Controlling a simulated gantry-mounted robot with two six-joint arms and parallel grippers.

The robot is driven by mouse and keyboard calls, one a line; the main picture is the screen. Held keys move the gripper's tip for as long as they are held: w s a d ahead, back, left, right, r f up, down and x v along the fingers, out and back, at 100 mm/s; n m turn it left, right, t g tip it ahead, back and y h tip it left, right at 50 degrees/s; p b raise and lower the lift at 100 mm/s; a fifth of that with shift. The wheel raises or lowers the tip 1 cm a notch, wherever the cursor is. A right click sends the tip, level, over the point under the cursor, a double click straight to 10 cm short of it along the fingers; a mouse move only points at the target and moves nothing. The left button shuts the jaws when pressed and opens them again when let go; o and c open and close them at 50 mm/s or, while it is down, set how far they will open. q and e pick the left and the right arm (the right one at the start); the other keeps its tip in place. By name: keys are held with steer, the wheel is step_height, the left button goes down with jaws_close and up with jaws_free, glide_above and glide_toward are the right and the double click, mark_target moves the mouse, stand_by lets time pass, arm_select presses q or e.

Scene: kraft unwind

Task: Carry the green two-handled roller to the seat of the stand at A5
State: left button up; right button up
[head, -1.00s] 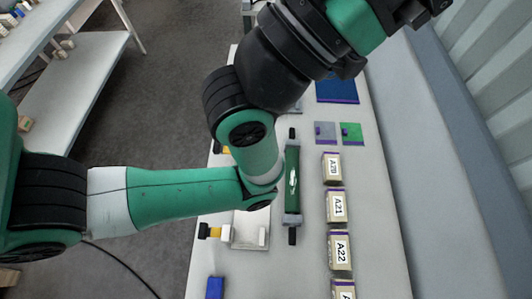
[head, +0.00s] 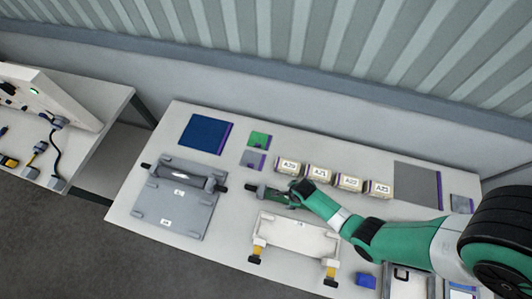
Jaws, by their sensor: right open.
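The green two-handled roller (head: 272,194) lies on the table in front of the labelled boxes. Its dark left handle points left, and its right part is hidden behind my right gripper (head: 296,193). My right gripper is at the roller's right part, low over the table, and is open; I cannot tell whether its fingers touch the roller. A grey stand (head: 172,218) with a grey roller (head: 186,176) across its back is at the left. A white stand (head: 297,234) with two yellow-and-black clamps is in front of my gripper. No label A5 is readable. My left gripper is out of view.
Several labelled boxes (head: 319,174), readable A20 to A23, stand in a row behind the roller. A blue pad (head: 207,134), a small green pad (head: 259,140) and a grey mat (head: 418,182) lie at the back. A blue block (head: 365,281) is near the front edge.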

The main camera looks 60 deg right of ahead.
steer(key=shift+g, duration=0.3)
steer(key=s, duration=0.1)
steer(key=s+r+p, duration=0.1)
steer(key=s, duration=0.2)
steer(key=shift+d+r, duration=0.25)
steer(key=shift+d, duration=0.1)
steer(key=shift+w+d+m, duration=0.1)
steer(key=shift+m, duration=0.2)
steer(key=shift+f, duration=0.1)
steer(key=f+b, duration=0.3)
steer(key=w+f+b, duration=0.1)
steer(key=f+b, duration=0.3)
steer(key=w+f+b, duration=0.1)
steer(key=f+b, duration=0.3)
steer(key=shift+d+f, duration=0.25)
steer(key=shift+d, duration=0.15)
steer(key=shift+r, duration=0.15)
jaws_close()
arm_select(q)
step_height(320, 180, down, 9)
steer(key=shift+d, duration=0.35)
arm_select(e)
steer(key=shift+w, duration=0.1)
